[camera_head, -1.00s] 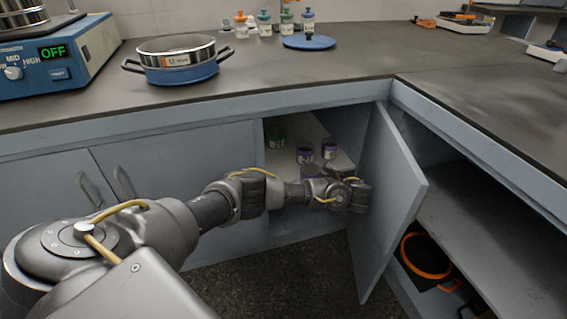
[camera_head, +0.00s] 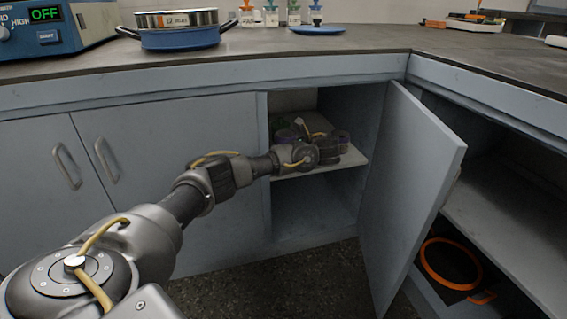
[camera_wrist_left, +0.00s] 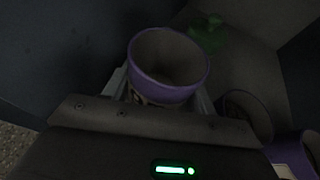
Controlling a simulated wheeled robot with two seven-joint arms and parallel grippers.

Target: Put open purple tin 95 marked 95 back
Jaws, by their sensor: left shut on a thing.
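An open purple tin (camera_wrist_left: 166,98) with a pale label is in my left gripper, seen in the left wrist view. Its number is not readable and its inside looks empty. My left gripper (camera_head: 325,146) reaches into the open cabinet, at the level of the white shelf (camera_head: 350,158), and is shut on this tin. The wrist view does not clearly show whether the tin touches the shelf. A second purple tin (camera_wrist_left: 246,112) stands to the right of the held one, with another purple tin (camera_wrist_left: 311,150) at the lower right corner. My right gripper is not in view.
A green object (camera_wrist_left: 208,33) stands behind the tins. The open cabinet door (camera_head: 411,190) is to the right of my arm. A blue pot (camera_head: 178,36) stands on the counter above.

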